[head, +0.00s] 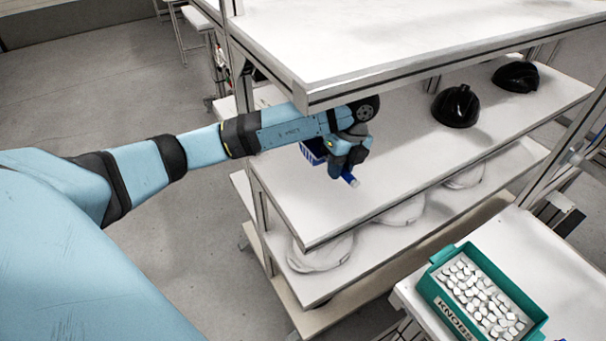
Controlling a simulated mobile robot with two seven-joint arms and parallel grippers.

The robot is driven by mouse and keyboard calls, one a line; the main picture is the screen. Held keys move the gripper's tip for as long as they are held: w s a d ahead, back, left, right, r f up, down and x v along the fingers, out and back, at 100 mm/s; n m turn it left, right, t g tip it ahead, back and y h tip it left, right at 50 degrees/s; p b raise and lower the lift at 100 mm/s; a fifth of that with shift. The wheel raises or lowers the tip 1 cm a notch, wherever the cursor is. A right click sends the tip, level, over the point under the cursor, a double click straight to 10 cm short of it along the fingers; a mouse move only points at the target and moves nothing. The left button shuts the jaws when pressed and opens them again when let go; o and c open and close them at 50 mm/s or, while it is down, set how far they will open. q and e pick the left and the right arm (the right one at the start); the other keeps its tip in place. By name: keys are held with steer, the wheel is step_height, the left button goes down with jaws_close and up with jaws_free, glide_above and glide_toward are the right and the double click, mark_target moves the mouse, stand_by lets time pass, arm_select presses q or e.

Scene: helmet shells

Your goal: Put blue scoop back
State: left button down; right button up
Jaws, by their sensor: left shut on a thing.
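My left arm reaches in from the left under the top board of the shelf unit. Its gripper (345,165) is shut on the blue scoop (312,151), over the white middle shelf. The scoop's dark blue, ribbed part shows to the left of the gripper, and a short blue end sticks out at its lower right. The fingers and wrist hide the scoop's middle. I cannot tell whether the scoop touches the shelf. My right gripper is not in view.
The shelf's top board (375,45) hangs close over my left wrist. Two black helmet shells (456,106) (516,77) stand farther right on the middle shelf. Several white shells (320,252) lie on the shelf below. A green bin of white knobs (436,291) stands front right.

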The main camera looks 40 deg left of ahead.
arm_select(q)
steer(key=shift+a, duration=0.3)
steer(key=p, duration=0.1)
glide_above(331, 205)
steer(key=f, duration=0.5)
steer(key=shift+w+d+f, duration=0.15)
steer(key=shift+w+d, duration=0.05)
steer(key=shift+w, duration=0.2)
step_height(331, 205, down, 4)
steer(key=shift+r+p, duration=0.15)
steer(key=shift+p, duration=0.5)
steer(key=shift+f, duration=0.35)
steer(key=shift+f, duration=0.1)
